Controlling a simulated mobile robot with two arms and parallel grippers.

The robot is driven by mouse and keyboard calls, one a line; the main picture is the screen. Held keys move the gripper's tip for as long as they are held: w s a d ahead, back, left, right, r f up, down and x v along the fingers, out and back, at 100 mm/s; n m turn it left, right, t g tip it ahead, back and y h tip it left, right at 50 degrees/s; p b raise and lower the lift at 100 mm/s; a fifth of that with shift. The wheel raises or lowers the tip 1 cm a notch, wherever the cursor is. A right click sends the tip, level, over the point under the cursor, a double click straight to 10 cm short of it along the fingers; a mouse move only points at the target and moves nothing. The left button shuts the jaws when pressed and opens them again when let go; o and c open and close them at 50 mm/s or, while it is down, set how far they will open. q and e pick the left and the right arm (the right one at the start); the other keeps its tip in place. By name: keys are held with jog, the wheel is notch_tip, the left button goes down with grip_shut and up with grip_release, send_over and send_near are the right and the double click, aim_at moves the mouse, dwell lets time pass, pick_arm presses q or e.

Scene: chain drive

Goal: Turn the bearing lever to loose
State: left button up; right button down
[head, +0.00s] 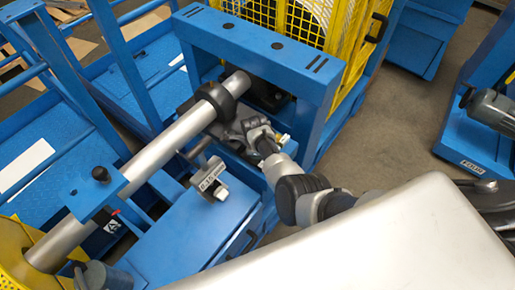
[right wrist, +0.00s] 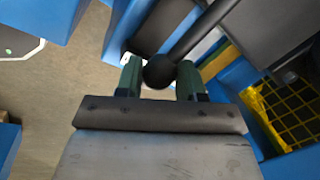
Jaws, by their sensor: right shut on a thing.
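The bearing lever shows in the right wrist view as a dark rod (right wrist: 203,30) ending in a black ball knob (right wrist: 159,72). My right gripper (right wrist: 160,76) has its two green fingers on either side of the knob and is shut on it. In the head view my right gripper (head: 254,134) reaches in from the lower right to the blue frame, beside the dark bearing collar (head: 216,100) on the silver shaft (head: 170,147). The lever is mostly hidden there by the gripper and nearby parts. Any loose or tight marking is not readable.
A blue upright frame (head: 262,47) stands behind the shaft, with a yellow mesh guard (head: 345,45) behind it. A blue box (head: 195,235) sits in front, near a grey labelled block (head: 209,178). Bare floor (head: 385,140) lies to the right.

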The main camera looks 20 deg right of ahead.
jog(key=shift+s+a+f, duration=0.15)
jog(key=shift+s+a, duration=0.05)
jog(key=shift+a, duration=0.2)
jog(key=c, duration=0.8)
grip_release()
jog(key=shift+o, duration=0.4)
jog(key=shift+w+a, duration=0.1)
jog(key=shift+w, duration=0.1)
jog(key=shift+r, duration=0.25)
jog(key=shift+r+p, duration=0.55)
jog(key=shift+p, duration=0.15)
notch_tip(320, 180, up, 9)
jog(key=s+p, duration=0.2)
jog(key=p, duration=0.8)
jog(key=shift+a+r, duration=0.15)
jog(key=shift+a, duration=0.3)
jog(key=shift+w, duration=0.1)
